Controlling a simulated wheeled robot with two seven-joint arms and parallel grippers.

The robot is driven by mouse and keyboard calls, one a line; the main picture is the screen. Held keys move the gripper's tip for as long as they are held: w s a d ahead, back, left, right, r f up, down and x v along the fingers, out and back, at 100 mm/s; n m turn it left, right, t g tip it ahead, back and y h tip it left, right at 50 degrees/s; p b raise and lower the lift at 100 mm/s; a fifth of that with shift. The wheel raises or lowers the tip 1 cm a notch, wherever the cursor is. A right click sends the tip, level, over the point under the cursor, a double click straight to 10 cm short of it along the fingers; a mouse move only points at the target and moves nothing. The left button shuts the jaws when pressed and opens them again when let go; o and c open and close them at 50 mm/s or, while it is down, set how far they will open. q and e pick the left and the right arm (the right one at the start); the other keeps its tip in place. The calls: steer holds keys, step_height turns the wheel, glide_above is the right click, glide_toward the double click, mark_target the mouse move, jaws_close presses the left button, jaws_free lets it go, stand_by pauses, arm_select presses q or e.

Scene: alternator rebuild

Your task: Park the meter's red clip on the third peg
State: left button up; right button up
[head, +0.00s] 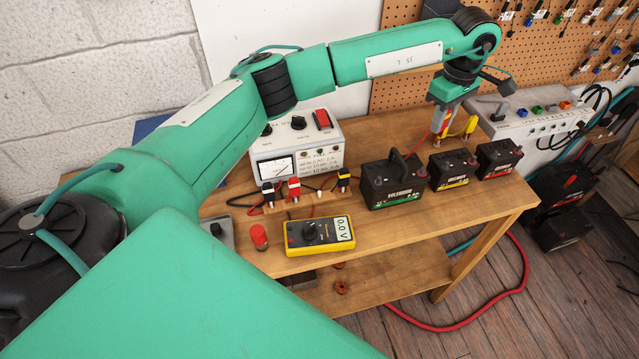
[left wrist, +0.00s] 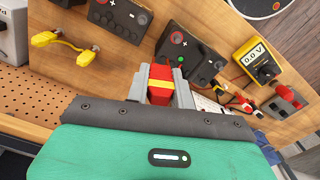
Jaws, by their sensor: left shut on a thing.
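My left gripper (head: 440,126) is shut on a red clip with a yellow band (left wrist: 160,84), held above the back right of the bench, behind the batteries. A thin red lead runs down from it. The yellow meter (head: 320,234) lies near the front edge and reads 0.0 V. Behind it is a low wooden peg rail (head: 305,205). From the left, the rail has a black clip (head: 268,192), a red clip with a white band (head: 293,188), a bare pale peg (head: 317,197) and a black clip with a yellow band (head: 343,179). My right gripper is out of view.
Three black batteries (head: 394,185) stand right of the rail. A yellow-handled part (head: 470,126) is beside my left gripper. A white instrument box (head: 296,150) stands behind the rail, a red knob-like part (head: 259,237) left of the meter. A grey panel (head: 530,120) stands behind right.

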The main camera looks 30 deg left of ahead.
arm_select(q)
steer(key=s+a+m+p, duration=0.4)
steer(key=s+a+p, duration=0.4)
steer(key=s+a, duration=1.1)
steer(key=b, duration=0.7)
glide_above(319, 198)
steer(key=f, duration=1.2)
steer(key=shift+w+a+f, duration=0.1)
steer(key=shift+w+a, duration=0.05)
steer(key=shift+w, duration=0.05)
steer(key=shift+f+b, duration=0.9)
steer(key=shift+b, duration=0.1)
steer(key=shift+f, duration=0.1)
steer(key=shift+f+b, duration=1.1)
steer(key=shift+b, duration=0.15)
steer(key=o, duration=0.8)
